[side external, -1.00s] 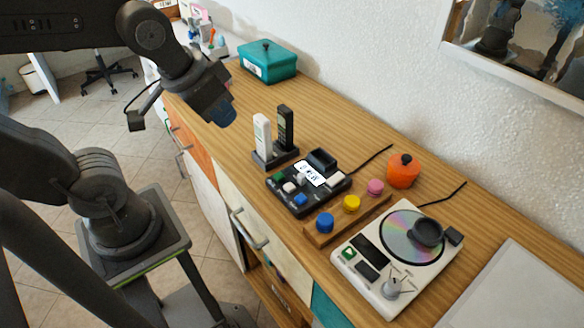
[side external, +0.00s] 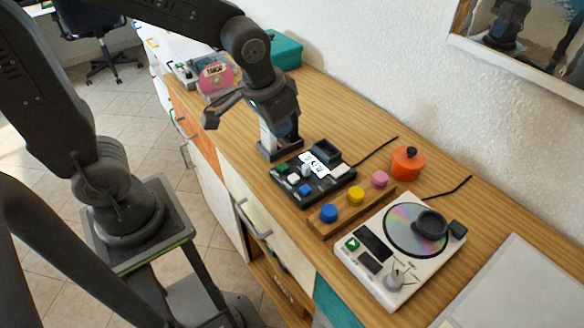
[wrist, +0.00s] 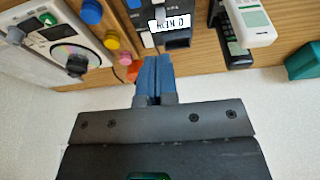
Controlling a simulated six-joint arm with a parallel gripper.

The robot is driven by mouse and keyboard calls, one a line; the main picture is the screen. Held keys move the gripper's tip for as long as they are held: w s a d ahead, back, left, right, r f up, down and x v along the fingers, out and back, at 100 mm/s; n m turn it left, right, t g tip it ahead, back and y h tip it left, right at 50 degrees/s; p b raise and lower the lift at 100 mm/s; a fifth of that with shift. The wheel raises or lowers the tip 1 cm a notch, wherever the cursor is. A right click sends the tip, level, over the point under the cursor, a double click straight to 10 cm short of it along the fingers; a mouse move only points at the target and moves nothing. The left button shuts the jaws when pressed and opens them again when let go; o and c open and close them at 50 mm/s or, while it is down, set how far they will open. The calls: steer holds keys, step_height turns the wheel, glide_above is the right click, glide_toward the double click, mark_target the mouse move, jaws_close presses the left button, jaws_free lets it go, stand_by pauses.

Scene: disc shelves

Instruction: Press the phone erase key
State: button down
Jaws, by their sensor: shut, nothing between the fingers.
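In the wrist view the phone unit (wrist: 177,42) is at the top centre, partly cut off. My gripper (side external: 287,132) is shut and empty, with blue fingertips pointing down. It is above the counter behind the phone unit's left end, in front of the handset dock (side external: 280,152). In the wrist view its fingertips (wrist: 155,62) show just below the phone unit.
A white handset (wrist: 247,24) and a black one stand close by in the dock. A wooden strip with blue (side external: 329,213), yellow and pink knobs, an orange pot (side external: 407,163) and a disc player (side external: 400,252) are to the right. A teal box (side external: 287,52) is behind.

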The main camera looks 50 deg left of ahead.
mark_target(292, 178)
steer(key=x, duration=0.8)
steer(key=s+x, duration=0.1)
steer(key=x, duration=0.3)
steer(key=shift+w+f, duration=0.1)
steer(key=shift+f, duration=0.95)
steer(key=shift+f, duration=1)
step_height(292, 178, up, 4)
steer(key=shift+w+r, duration=0.1)
steer(key=shift+r, duration=0.15)
steer(key=v, duration=1)
steer(key=shift+r, duration=0.15)
